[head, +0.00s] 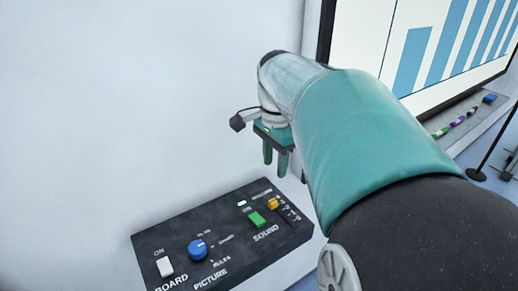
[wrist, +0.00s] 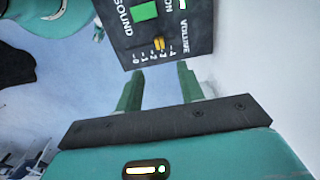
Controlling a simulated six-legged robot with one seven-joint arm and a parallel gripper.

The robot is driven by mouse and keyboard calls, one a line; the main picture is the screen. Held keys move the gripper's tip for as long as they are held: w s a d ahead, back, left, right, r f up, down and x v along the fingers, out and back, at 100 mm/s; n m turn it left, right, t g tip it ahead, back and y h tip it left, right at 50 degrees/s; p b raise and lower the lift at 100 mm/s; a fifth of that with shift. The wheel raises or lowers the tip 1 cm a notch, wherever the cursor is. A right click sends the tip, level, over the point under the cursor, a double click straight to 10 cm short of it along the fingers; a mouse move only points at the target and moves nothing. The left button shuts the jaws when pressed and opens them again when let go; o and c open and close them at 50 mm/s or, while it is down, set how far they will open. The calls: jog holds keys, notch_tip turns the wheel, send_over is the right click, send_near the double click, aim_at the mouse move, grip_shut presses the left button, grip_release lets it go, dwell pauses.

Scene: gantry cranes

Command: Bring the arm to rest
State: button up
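My gripper (head: 275,168) hangs from my teal arm in the head view, its two green fingers pointing down, apart from the wall and above the far right part of a black control panel (head: 228,268). In the wrist view my gripper (wrist: 158,76) shows its fingers spread with nothing between them. The panel's SOUND and VOLUME end (wrist: 183,42) lies beyond the fingertips there. No contact between fingers and panel shows. My upper arm hides part of the screen and wall.
The panel carries a white switch (head: 165,267), a blue knob (head: 197,249), a green button (head: 256,219) and an orange slider (head: 272,204). A board with a blue bar chart (head: 425,50) stands at right, with a ledge of coloured markers (head: 458,122). The left wall is bare.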

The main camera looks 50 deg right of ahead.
jog(key=shift+r, duration=0.9)
